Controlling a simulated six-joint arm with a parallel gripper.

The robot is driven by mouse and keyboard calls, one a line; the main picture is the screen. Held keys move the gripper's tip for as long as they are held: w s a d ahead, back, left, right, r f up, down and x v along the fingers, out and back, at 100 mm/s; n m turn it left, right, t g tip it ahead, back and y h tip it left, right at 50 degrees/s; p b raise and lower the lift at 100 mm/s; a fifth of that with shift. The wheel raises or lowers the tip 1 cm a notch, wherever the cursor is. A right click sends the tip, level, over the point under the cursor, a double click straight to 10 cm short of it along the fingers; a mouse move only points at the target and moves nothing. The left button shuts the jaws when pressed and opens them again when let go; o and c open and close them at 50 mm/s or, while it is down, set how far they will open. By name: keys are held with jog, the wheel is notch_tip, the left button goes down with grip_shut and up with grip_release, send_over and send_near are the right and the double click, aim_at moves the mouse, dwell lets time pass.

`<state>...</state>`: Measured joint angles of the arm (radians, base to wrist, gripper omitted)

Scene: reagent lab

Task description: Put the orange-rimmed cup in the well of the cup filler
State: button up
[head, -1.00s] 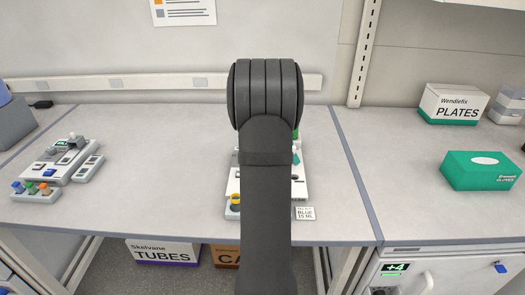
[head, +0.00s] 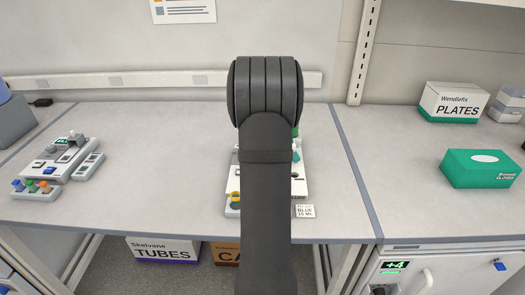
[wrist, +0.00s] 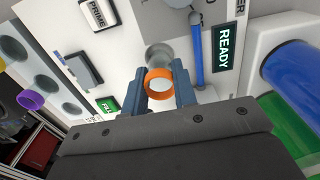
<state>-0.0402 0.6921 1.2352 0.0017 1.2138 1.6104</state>
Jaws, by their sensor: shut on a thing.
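The orange-rimmed cup (wrist: 159,94) is between the two blue-grey fingers of my gripper (wrist: 159,90) in the wrist view, and the fingers are shut on it. Its orange rim faces the camera. A round grey recess or base (wrist: 159,54) shows just beyond the rim; I cannot tell whether the cup is in it or above it. The white cup filler (wrist: 125,60) fills the middle of the wrist view, with a green READY sign (wrist: 223,46). In the head view my arm hides the gripper, the cup and most of the filler (head: 302,183).
A blue tube (wrist: 197,52) runs beside the grip. A large blue cylinder (wrist: 292,75) stands at right. A rack with round holes (wrist: 45,85) and a purple-rimmed cup (wrist: 30,100) are at left.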

jog(key=shift+f, duration=1)
dwell(0.7)
jog(key=o, duration=1.4)
jog(key=shift+c, duration=0.2)
jog(key=shift+r, duration=0.1)
jog(key=shift+r, duration=3.45)
jog(key=shift+f, duration=0.1)
jog(key=shift+f, duration=3.25)
jog(key=shift+r, duration=0.1)
